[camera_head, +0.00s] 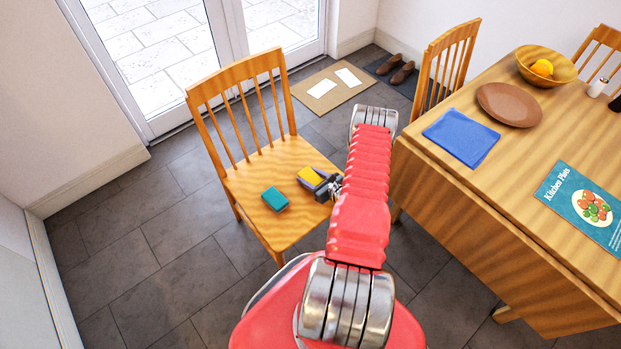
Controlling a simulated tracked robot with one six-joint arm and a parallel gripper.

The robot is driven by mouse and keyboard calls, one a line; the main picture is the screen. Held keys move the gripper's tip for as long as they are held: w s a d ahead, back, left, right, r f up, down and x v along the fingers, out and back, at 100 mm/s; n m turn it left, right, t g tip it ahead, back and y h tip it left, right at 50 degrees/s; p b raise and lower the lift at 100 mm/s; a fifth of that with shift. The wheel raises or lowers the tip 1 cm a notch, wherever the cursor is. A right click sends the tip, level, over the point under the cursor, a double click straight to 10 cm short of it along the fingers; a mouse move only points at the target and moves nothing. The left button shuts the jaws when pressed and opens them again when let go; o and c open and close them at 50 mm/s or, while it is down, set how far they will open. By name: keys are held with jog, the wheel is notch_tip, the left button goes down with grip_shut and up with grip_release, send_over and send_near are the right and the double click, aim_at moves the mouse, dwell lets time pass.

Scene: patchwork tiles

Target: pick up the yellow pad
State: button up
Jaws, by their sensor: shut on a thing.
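The yellow pad (310,176) is over the seat of the wooden chair (246,190), with a purple edge or layer showing beside it. My gripper (324,184) is shut on the yellow pad at its right side, seen small and partly hidden by my red arm. I cannot tell whether the pad touches the seat or is slightly above it. A teal block (274,199) lies on the seat to the left of the pad, apart from it.
The wooden table (480,215) at right holds a blue cloth (461,138), a brown plate (509,104), a bowl (547,68) and a magazine (585,207). A doormat (333,88) with white papers lies behind the chair. Floor left of the chair is clear.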

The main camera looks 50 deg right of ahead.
jog(key=shift+r, duration=5)
notch_tip(320, 180, up, 10)
jog(key=t, duration=0.1)
send_over(310, 176)
jog(key=w+d, duration=0.4)
jog(key=w+d+r+n+t+h, duration=0.1)
jog(key=w+d+r+n+t, duration=0.15)
jog(key=r, duration=1.65)
jog(key=w+d+r+n+t+h, duration=0.1)
jog(key=w+d+r+n+t, duration=0.15)
jog(key=r, duration=1.65)
jog(key=s+a+r+n+t+y, duration=0.2)
jog(key=s+a+r+n, duration=0.2)
jog(key=r, duration=1)
jog(key=s+a+r+n+t+y, duration=0.2)
jog(key=s+a+r, duration=0.3)
jog(key=a+r, duration=0.5)
jog(key=s+a+r+n+t+y, duration=0.2)
jog(key=a+r, duration=0.6)
jog(key=r, duration=1.1)
jog(key=s+n, duration=0.2)
jog(key=n, duration=0.1)
jog(key=shift+s+r+n+y, duration=0.3)
jog(key=shift+s+r, duration=0.05)
jog(key=shift+r, duration=0.05)
